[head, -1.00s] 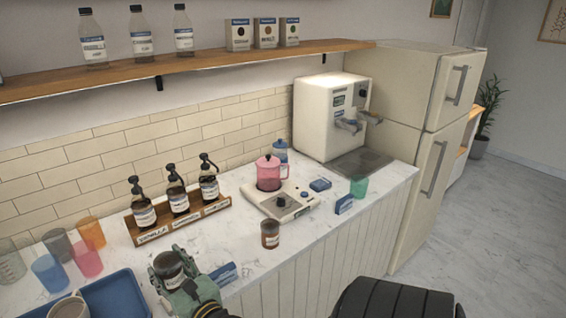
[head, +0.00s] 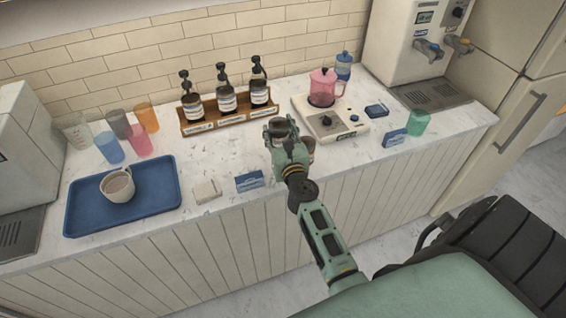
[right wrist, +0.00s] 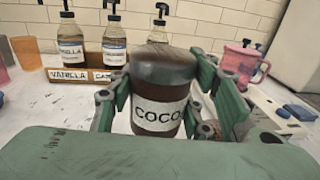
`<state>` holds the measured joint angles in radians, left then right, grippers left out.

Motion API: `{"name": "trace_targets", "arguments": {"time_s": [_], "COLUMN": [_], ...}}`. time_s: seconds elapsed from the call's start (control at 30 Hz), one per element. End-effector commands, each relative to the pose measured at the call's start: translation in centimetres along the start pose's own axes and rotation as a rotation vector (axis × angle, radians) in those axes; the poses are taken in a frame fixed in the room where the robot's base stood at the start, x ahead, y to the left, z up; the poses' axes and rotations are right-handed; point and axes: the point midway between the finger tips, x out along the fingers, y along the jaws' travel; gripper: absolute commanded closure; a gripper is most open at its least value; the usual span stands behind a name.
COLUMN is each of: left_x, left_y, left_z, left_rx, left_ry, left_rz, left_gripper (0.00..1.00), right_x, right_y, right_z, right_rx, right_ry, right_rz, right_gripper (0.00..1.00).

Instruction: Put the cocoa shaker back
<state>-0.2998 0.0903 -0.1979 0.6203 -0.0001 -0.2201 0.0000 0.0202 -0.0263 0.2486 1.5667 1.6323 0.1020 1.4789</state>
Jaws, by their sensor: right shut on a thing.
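The cocoa shaker (right wrist: 158,108), a dark brown jar with a grey-brown lid and a white COCOA label, stands upright between the fingers of my right gripper (right wrist: 165,105) in the right wrist view. In the head view its lid (head: 283,127) shows above my right gripper (head: 283,140), over the counter in front of the syrup rack. My right gripper is shut on it. Its base is hidden, so I cannot tell whether it touches the counter. A second brown jar (head: 309,146) stands just to its right, partly hidden by the gripper. My left gripper is not in view.
A syrup rack (head: 228,121) stands behind, and a white scale (head: 350,129) with a pink pitcher (head: 322,88) to the right. A blue card (head: 250,181) and small pale block (head: 207,191) lie front left. A blue tray (head: 80,213) holds a cup (head: 117,185).

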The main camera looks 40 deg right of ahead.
Motion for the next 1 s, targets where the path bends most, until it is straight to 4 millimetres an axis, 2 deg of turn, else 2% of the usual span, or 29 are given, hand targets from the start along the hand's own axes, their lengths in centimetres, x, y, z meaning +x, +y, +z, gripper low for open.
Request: {"name": "trace_targets", "arguments": {"time_s": [0.17,0.4,0.63,0.87,1.0], "left_x": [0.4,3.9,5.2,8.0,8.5], "left_y": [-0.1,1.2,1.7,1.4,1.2], "left_z": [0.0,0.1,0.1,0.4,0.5], "left_rx": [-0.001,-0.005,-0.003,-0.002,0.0], "left_ry": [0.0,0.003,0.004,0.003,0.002], "left_rz": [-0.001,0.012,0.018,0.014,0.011], "left_gripper": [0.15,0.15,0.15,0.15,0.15], "right_x": [0.0,0.0,0.0,0.0,0.0], "right_y": [0.0,0.0,-0.1,0.0,-0.1], "right_z": [-0.4,-4.0,-5.6,-9.0,-9.6], "right_rx": [-0.001,-0.002,-0.002,-0.005,-0.002], "right_ry": [-0.001,-0.001,-0.001,-0.001,-0.002], "right_rz": [0.0,0.002,0.0,0.002,0.0], "right_gripper": [0.84,0.84,0.84,0.84,0.84]}}
